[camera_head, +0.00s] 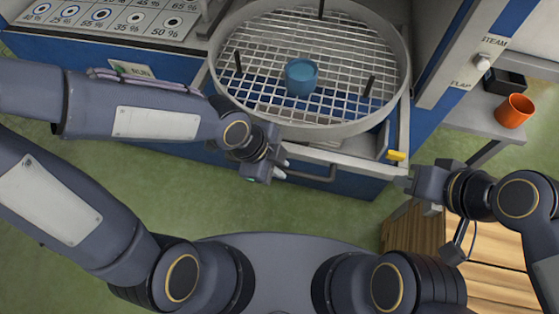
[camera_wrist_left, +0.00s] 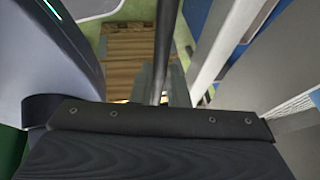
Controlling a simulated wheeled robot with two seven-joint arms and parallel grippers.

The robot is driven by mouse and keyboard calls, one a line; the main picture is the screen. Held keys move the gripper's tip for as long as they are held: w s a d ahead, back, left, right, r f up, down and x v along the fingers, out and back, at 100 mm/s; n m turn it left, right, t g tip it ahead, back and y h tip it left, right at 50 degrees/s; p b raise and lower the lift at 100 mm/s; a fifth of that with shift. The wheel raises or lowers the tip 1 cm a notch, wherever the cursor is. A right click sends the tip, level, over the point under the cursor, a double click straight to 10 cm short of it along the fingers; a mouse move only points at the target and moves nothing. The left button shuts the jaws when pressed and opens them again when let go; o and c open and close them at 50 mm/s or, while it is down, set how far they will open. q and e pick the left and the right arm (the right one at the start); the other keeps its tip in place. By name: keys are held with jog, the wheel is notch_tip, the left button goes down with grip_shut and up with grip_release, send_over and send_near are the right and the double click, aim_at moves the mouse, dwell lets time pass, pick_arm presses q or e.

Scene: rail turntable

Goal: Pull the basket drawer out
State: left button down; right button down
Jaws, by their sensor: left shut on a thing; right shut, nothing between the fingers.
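The basket drawer (camera_head: 345,160) has a pale front edge and a grey bar handle (camera_head: 322,178) on its blue front. A round wire-mesh basket (camera_head: 240,92) with a wide grey rim sits on it, and a blue cup (camera_head: 301,78) stands on the mesh. My left gripper (camera_head: 283,168) is shut on the left part of the handle. In the left wrist view, the dark handle bar (camera_wrist_left: 165,50) runs away from the gripper. My right gripper (camera_head: 407,183) is shut and empty, just right of the drawer's front corner, below a yellow tab (camera_head: 396,155).
A wooden crate (camera_head: 478,260) stands on the green floor at lower right. An orange cup (camera_head: 514,111) and a black tray (camera_head: 505,82) are on a grey side shelf. A panel marked STEAM and FLAP (camera_head: 470,55) rises at right. The floor (camera_head: 300,212) before the drawer is clear.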

pick_arm(q)
jog(key=c, duration=1.4)
grip_release()
jog(key=p+v, duration=0.3)
jog(key=v, duration=0.4)
jog(key=shift+a+r, duration=0.2)
jog(key=shift+r, duration=0.15)
jog(key=shift+s, duration=0.1)
jog(key=s+a+r+n+t+p, duration=0.1)
jog(key=s+a+r+n+t, duration=0.1)
jog(key=a+n, duration=0.5)
jog(key=s+a+r+n+t+y, duration=0.1)
jog(key=a+r+n, duration=0.4)
jog(key=n, duration=1)
jog(key=s+a+t, duration=0.1)
jog(key=s+a, duration=0.1)
jog(key=shift+a+p, duration=0.35)
jog(key=shift+a, duration=0.05)
